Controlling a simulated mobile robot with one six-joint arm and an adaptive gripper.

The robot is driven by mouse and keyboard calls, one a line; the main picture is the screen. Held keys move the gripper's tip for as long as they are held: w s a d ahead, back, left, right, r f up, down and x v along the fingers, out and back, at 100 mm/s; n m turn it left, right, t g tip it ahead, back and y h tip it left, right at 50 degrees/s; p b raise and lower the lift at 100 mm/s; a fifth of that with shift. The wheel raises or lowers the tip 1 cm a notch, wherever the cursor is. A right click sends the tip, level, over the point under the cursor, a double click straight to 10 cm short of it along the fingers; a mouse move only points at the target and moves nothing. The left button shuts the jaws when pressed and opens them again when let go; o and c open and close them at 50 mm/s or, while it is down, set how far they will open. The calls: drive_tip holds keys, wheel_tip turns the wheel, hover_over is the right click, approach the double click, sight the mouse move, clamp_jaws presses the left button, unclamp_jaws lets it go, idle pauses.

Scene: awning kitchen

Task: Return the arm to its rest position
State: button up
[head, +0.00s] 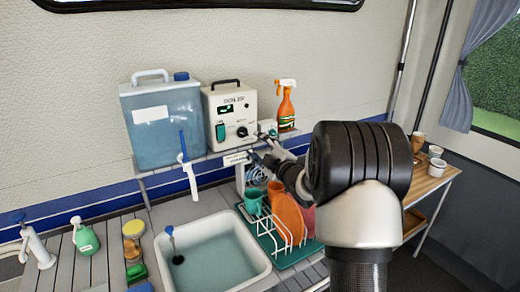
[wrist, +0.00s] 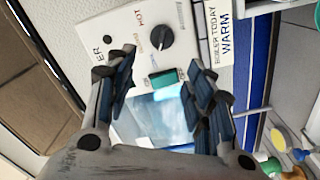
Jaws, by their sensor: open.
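My gripper (head: 262,153) is stretched out in front of the white boiler box (head: 230,106) on the shelf above the sink. In the wrist view, the two fingers of my gripper (wrist: 160,75) are spread apart with nothing between them. Beyond them the boiler's panel shows a black knob (wrist: 157,38), a green switch (wrist: 167,77) and a card reading "BOILER TODAY WARM" (wrist: 222,36). I cannot tell whether the fingertips touch the panel. My arm hides part of the shelf and counter on the right in the head view.
A blue water tank (head: 162,122) with a tap stands left of the boiler, a spray bottle (head: 285,106) right of it. Below are a sink (head: 258,268) with water and a green dish rack (head: 300,252) holding orange dishes. Cups (head: 436,160) stand on the right-hand wooden table (head: 428,190).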

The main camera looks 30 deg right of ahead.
drive_tip(key=shift+s, duration=0.45)
drive_tip(key=s+a+r+m+g+h, duration=0.45)
drive_tip(key=s+a+m+g, duration=0.35)
drive_tip(key=s, duration=0.5)
drive_tip(key=s+a+f+m+g+y, duration=0.1)
drive_tip(key=s+a, duration=0.3)
drive_tip(key=s, duration=0.6)
drive_tip(key=s+a+f+m+g+y, duration=0.1)
drive_tip(key=s+a+f, duration=0.3)
drive_tip(key=s, duration=0.5)
drive_tip(key=s+a+f+m+g+y, duration=0.2)
drive_tip(key=s+a, duration=0.4)
drive_tip(key=s, duration=0.4)
drive_tip(key=shift+s+f+m+g, duration=0.35)
drive_tip(key=shift+f+g, duration=0.1)
drive_tip(key=shift+g, duration=0.15)
